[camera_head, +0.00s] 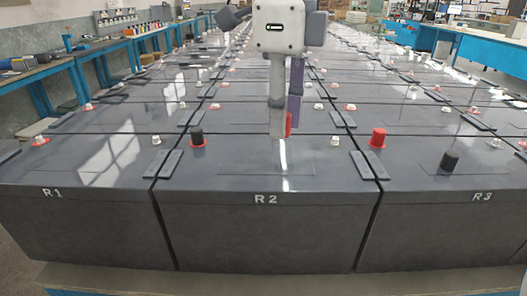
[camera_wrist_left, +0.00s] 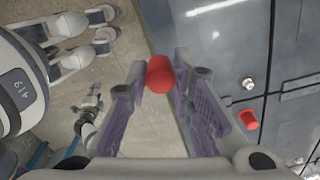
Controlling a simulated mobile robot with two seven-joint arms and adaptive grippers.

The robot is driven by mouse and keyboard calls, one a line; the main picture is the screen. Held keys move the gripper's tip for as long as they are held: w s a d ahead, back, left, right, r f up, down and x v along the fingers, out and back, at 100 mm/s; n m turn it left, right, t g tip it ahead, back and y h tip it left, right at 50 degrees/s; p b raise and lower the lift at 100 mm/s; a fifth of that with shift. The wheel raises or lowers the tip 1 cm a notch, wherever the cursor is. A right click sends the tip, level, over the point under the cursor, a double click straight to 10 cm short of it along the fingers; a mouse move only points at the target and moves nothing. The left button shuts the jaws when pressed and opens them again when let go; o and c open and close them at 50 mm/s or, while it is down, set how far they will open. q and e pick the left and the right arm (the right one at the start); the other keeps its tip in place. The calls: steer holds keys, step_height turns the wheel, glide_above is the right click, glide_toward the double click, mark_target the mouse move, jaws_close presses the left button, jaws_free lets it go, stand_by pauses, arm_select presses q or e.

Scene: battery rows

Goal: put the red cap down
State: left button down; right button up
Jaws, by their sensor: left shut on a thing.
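My left gripper (camera_head: 281,128) hangs down over the R2 battery (camera_head: 240,165) in the head view. It is shut on a red cap (camera_head: 289,122), which shows partly behind a finger. In the left wrist view the same cap (camera_wrist_left: 160,74) sits between the tips of my left gripper (camera_wrist_left: 162,82). Another red cap (camera_head: 377,138) stands on the left post of the R3 battery (camera_head: 440,190). It also shows in the left wrist view (camera_wrist_left: 249,119). How high the held cap is above the lid is hard to tell. My right gripper is not in view.
A black cap (camera_head: 197,136) stands in a red ring at R2's left. R2's right post (camera_head: 335,141) is bare and pale. Another black cap (camera_head: 450,160) stands on R3. The R1 battery (camera_head: 80,170) is at left. Rows of batteries with small posts stretch behind. Blue benches line both sides.

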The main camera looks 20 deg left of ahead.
arm_select(q)
glide_above(266, 168)
step_height(266, 168, down, 6)
steer(key=shift+s+d+r, duration=0.1)
step_height(266, 168, down, 3)
steer(key=shift+r, duration=0.15)
steer(key=shift+f, duration=0.3)
steer(key=shift+f, duration=0.2)
steer(key=c, duration=1.4)
jaws_free()
steer(key=shift+r, duration=0.1)
